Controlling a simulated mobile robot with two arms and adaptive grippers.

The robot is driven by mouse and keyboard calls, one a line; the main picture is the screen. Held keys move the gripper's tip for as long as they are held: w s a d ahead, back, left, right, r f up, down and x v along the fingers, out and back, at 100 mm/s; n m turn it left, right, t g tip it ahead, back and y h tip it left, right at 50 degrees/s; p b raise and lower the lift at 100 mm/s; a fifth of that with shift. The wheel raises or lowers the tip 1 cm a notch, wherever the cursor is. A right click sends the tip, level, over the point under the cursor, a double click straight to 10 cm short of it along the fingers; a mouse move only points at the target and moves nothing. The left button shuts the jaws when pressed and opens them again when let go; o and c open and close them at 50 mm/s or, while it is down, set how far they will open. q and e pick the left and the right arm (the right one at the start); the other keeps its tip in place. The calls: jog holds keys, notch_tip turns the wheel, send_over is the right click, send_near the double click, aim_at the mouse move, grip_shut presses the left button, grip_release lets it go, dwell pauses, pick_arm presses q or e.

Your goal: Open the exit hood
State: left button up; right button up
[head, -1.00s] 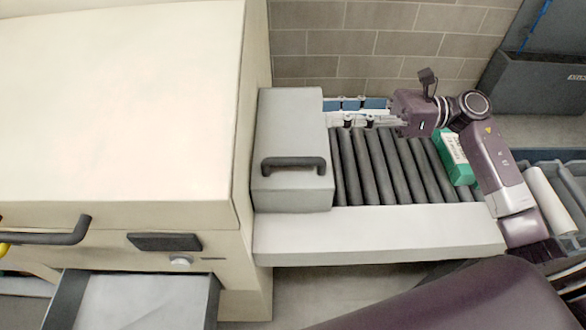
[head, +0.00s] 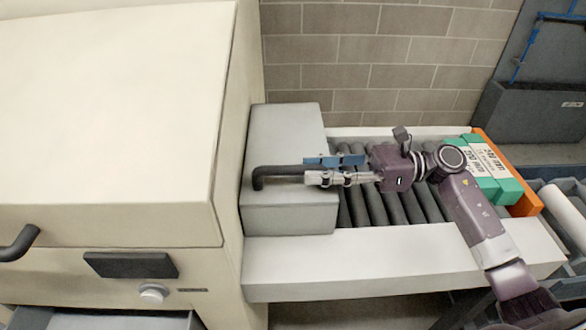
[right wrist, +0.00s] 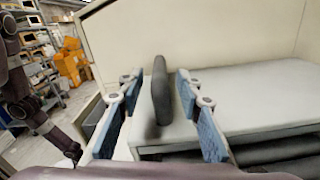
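The exit hood (head: 285,127) is a light grey box at the left end of the roller conveyor, against the cream machine, and looks shut. Its dark bar handle (head: 259,178) is on the hood's face; its right part is hidden behind my right gripper. My right gripper (head: 309,172) reaches in from the right at the handle. In the right wrist view the handle (right wrist: 160,90) stands between the two blue-padded fingers, with gaps visible on both sides. That gripper is open. My left gripper is not in the head view.
The cream machine (head: 110,110) fills the left side. Rollers (head: 372,208) run right from the hood to a green-and-white box (head: 488,165) at an orange end stop (head: 522,200). A brick wall (head: 390,65) stands behind. A grey bin (head: 530,115) is at back right.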

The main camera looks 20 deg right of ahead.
aim_at(297, 166)
jog(key=p+x, duration=0.1)
jog(key=x, duration=0.3)
jog(key=shift+a+r, duration=0.1)
jog(key=shift+r, duration=0.05)
jog(key=shift+w+a, duration=0.1)
jog(key=shift+a, duration=0.35)
grip_shut()
